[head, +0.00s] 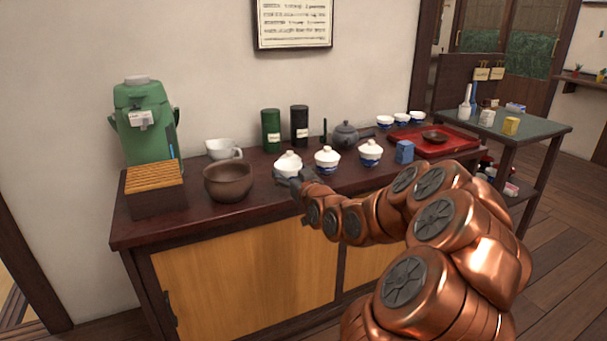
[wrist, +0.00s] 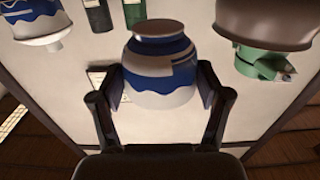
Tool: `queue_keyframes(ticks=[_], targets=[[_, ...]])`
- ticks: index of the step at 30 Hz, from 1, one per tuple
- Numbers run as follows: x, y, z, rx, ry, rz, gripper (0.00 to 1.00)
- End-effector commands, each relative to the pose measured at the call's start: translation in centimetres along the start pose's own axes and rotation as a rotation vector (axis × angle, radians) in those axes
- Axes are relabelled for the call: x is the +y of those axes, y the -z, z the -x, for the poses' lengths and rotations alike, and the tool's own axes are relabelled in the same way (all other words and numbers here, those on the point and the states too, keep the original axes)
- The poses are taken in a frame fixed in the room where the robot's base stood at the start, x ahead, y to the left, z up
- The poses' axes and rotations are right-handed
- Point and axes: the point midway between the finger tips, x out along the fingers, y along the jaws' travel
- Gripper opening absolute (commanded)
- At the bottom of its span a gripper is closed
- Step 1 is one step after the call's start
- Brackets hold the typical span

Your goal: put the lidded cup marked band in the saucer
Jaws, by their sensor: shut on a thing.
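My gripper (head: 283,179) is shut on the leftmost of three white lidded cups (head: 289,162), with a finger on each side of it. The wrist view is upside down and shows this held cup (wrist: 160,75) with a broad blue pattern with a wavy edge. I cannot tell whether its base is clear of the counter. Two more lidded cups, the middle one (head: 327,158) and the right one (head: 370,152), stand to its right with blue markings. A small dark round dish (head: 435,135), seemingly the saucer, sits on the red tray (head: 462,145) at the right.
A brown bowl (head: 228,182), a slatted box (head: 154,193) and a green dispenser (head: 143,120) stand left on the counter. Several cups stand behind the tray.

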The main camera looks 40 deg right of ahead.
Motion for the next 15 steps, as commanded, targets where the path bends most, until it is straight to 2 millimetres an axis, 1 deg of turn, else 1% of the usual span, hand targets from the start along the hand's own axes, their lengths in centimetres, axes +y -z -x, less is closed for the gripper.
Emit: queue_keyframes(ticks=[3,9,15], targets=[[1.7,-0.2,-1.2,0.004,-0.003,0.001,0.37],[4.0,-0.5,-3.0,0.001,-0.003,0.003,0.37],[5.7,-0.6,-4.2,0.004,-0.002,0.002,0.37]])
